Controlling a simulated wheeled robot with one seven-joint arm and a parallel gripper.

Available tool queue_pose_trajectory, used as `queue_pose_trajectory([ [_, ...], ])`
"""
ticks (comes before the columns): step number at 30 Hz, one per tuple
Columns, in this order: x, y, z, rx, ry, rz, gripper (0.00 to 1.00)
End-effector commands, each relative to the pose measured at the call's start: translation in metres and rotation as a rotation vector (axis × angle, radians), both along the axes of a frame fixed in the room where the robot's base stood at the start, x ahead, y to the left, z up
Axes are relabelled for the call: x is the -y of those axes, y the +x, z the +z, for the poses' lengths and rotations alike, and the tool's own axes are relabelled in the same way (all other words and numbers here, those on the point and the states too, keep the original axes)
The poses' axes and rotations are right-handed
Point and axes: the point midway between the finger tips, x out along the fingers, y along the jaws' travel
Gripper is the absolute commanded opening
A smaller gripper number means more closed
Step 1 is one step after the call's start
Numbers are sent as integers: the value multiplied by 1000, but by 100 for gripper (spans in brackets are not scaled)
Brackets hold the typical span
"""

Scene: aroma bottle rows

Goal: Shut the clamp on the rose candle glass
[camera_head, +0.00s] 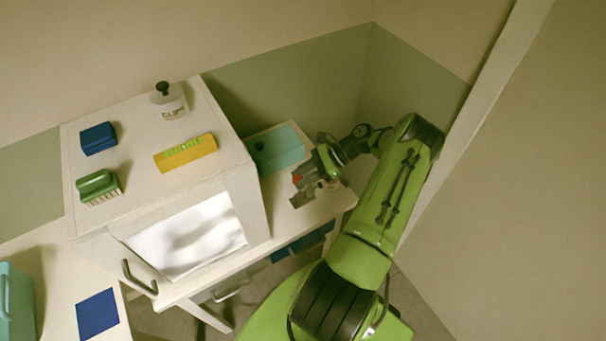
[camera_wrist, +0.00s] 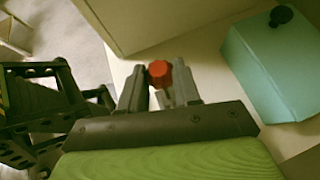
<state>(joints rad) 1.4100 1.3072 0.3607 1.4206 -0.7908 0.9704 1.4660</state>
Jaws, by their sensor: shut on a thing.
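A small bright red piece (camera_wrist: 159,74) shows between the fingertips of my gripper (camera_wrist: 158,86) in the wrist view; I take it for the rose candle glass. The grey fingers stand close on either side of it, shut on it. Its lower part is hidden behind the fingers and the gripper body. In the head view, my gripper (camera_head: 299,190) is low over the white counter, right of the white cabinet, with a speck of red (camera_head: 297,180) at its fingers. Whether the glass touches the counter I cannot tell.
A teal box (camera_head: 283,146) with a black knob stands close behind my gripper. The white cabinet (camera_head: 255,205) is to the left, carrying a CLIPS jar (camera_head: 170,104), a yellow level (camera_head: 186,153), a green brush (camera_head: 98,184) and a blue block (camera_head: 99,138). The counter's front edge is near.

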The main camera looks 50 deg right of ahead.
Motion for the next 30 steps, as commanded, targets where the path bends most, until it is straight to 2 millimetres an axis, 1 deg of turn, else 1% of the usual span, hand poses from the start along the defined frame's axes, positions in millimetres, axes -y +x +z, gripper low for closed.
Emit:
queue_pose_trajectory([
  [11, 1, 1, 1, 6, 1, -2, 0],
  [12, 1, 1, 1, 5, 1, -2, 35],
  [15, 1, 1, 1, 4, 1, -1, 50],
  [17, 1, 1, 1, 4, 1, -2, 58],
  [26, 3, -1, 1, 3, 3, -2, 58],
  [28, 9, -4, 5, 3, 2, -5, 58],
  [30, 20, -11, 13, 5, 1, -6, 58],
])
